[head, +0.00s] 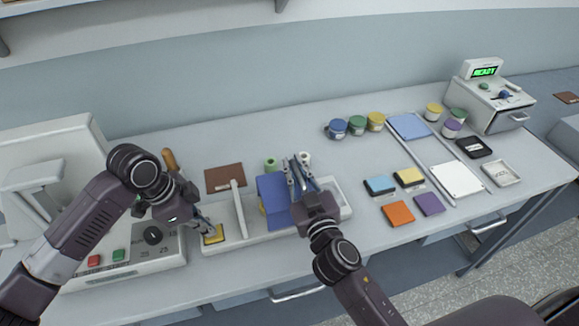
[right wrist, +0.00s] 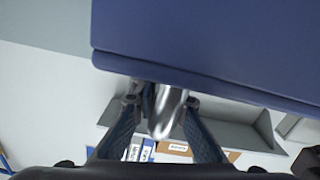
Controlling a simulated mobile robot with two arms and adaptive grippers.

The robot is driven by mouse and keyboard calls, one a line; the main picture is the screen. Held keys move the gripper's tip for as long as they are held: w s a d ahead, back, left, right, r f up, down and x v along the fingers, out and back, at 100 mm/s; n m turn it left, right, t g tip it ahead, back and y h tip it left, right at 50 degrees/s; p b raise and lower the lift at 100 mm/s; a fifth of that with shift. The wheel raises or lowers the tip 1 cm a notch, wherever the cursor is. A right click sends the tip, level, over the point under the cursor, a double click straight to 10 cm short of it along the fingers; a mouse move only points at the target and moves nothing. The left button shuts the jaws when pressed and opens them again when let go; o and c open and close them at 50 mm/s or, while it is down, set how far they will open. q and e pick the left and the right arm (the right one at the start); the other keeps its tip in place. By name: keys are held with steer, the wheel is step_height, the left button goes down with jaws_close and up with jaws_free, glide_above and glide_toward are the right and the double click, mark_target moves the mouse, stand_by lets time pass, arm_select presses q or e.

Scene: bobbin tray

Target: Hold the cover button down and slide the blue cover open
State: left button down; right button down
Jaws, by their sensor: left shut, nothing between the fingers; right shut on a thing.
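The blue cover (head: 272,198) sits across the long white tray (head: 258,237), near its middle. It also fills the top of the right wrist view (right wrist: 220,45). A silver knob (right wrist: 164,115) shows just by the cover's edge, between the fingers of my right gripper (right wrist: 160,101), which is shut on it. In the head view the right gripper (head: 297,172) is at the cover's right side. The yellow cover button (head: 214,238) is at the tray's left end. My left gripper (head: 207,229) is shut and empty, its tips at the button; whether it is pressed down I cannot tell.
A white upright bar (head: 239,210) stands between the button and the cover. Left is a machine with a black dial (head: 152,236). Coloured pads (head: 398,213) and jars (head: 357,125) are to the right.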

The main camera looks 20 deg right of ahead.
steer(key=c, duration=2)
jaws_free()
steer(key=shift+o, duration=0.2)
steer(key=s, duration=1.2)
arm_select(q)
steer(key=shift+r, duration=0.9)
steer(key=shift+r, duration=0.15)
steer(key=shift+r, duration=0.75)
